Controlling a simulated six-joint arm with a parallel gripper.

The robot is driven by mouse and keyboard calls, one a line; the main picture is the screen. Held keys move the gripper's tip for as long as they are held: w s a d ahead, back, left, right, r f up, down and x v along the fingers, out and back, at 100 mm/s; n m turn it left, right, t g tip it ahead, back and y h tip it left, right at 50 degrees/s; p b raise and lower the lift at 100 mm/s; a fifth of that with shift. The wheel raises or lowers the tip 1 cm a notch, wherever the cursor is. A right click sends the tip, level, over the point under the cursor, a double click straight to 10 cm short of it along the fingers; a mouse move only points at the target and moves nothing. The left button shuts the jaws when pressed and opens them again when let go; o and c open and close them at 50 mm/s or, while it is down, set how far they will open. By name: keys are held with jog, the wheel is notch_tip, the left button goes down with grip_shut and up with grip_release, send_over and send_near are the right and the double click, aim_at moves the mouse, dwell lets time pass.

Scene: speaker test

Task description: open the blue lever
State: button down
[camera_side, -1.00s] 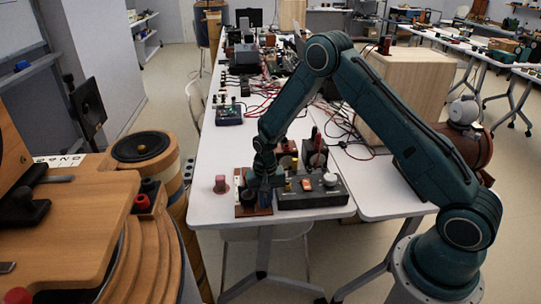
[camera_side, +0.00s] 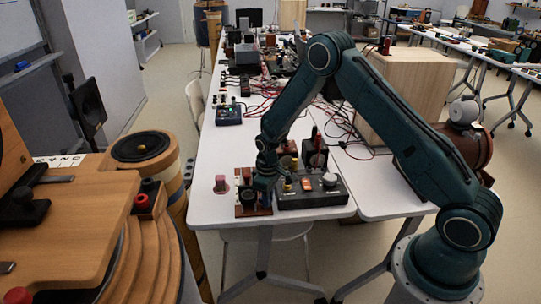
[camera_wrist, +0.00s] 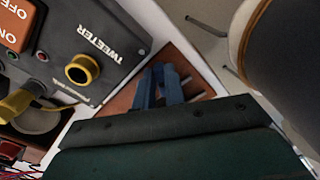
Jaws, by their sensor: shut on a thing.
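A reddish-brown base board (camera_side: 241,209) lies near the table's front edge; it also shows in the wrist view (camera_wrist: 198,80). Blue upright pieces (camera_wrist: 146,91) stand over this board in the wrist view, against the dark plate of my gripper. I cannot clearly part the blue lever from my fingertips there. My gripper (camera_side: 264,184) is low over the board, left of the grey control box (camera_side: 318,199), and is shut on the blue lever. The grip itself is largely hidden in both views.
The control box carries a yellow socket (camera_wrist: 82,69), an orange switch (camera_wrist: 14,24) and a white knob (camera_side: 329,180). Red cables (camera_side: 268,107) lie farther back. The white table (camera_side: 216,150) is bare at left.

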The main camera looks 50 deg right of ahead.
jog(key=n, duration=0.6)
jog(key=shift+w+d, duration=0.15)
jog(key=shift+d, duration=0.1)
dwell(0.4)
jog(key=c, duration=1.5)
grip_release()
jog(key=shift+o, duration=0.2)
notch_tip(320, 180, up, 14)
jog(key=shift+f, duration=0.1)
